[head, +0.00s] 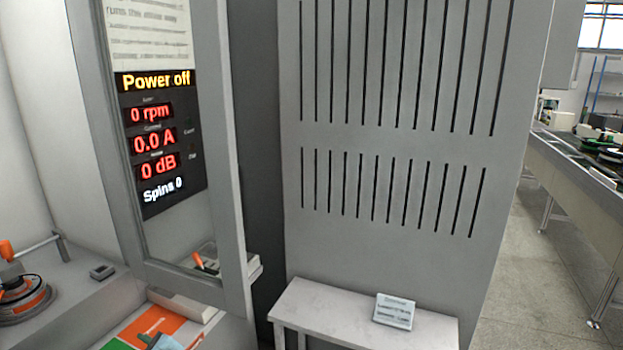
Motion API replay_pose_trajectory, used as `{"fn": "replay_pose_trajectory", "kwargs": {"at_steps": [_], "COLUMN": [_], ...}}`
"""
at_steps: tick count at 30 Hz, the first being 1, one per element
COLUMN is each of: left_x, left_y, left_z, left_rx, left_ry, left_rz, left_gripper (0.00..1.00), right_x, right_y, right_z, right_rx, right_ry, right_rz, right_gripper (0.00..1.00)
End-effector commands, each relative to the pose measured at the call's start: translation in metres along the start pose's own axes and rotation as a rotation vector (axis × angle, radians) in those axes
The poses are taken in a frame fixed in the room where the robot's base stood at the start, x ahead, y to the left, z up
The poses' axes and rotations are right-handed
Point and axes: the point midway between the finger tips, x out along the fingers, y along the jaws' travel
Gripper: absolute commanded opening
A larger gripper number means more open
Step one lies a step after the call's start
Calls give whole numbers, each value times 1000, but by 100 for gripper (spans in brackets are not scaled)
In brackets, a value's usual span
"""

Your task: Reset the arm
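Neither of my grippers nor my arms can be made out in the head view. A tall grey frame (232,160) with a glass panel stands at the left. A dark display panel (155,140) shows through it and reads "Power off", 0 rpm, 0.0 A, 0 dB and Spins 0. At the far left edge, a round dark device with an orange ring (25,300) sits on a grey bench (75,315), partly cut off. An orange-tipped lever (8,250) stands behind it.
A grey slotted cabinet (400,140) fills the middle. A small white table (340,310) bearing a printed sign (395,311) stands before it. An orange and green surface (160,322) lies at the bottom left. A conveyor (590,175) runs along the right, beside open floor (535,270).

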Motion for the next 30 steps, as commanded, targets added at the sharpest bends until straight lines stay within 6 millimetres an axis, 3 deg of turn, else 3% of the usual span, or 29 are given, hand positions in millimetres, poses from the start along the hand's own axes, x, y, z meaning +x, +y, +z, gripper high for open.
{"fn": "replay_pose_trajectory", "kwargs": {"at_steps": [1, 6, 12, 15, 19, 24, 30], "left_x": [-4, -31, -85, -118, -166, -226, -268], "left_y": [20, 81, 156, 192, 236, 283, 313], "left_z": [-22, -92, -151, -169, -182, -180, -168], "left_rx": [-55, -326, -687, -880, -1143, -1478, -1743], "left_ry": [63, 310, 599, 731, 883, 1022, 1079], "left_rz": [-18, -52, 20, 102, 250, 493, 718], "left_gripper": [44, 44, 44, 44, 44, 44, 44], "right_x": [0, -1, -3, -3, -4, -5, -6], "right_y": [0, 2, 4, 6, 8, 8, 8], "right_z": [-3, -7, -12, -15, -18, -22, -24], "right_rx": [-1, -6, -14, -20, -27, -29, -29], "right_ry": [5, 12, 22, 26, 32, 39, 42], "right_rz": [1, 3, 4, 5, 6, 7, 8], "right_gripper": [36, 36, 36, 36, 36, 36, 36]}}
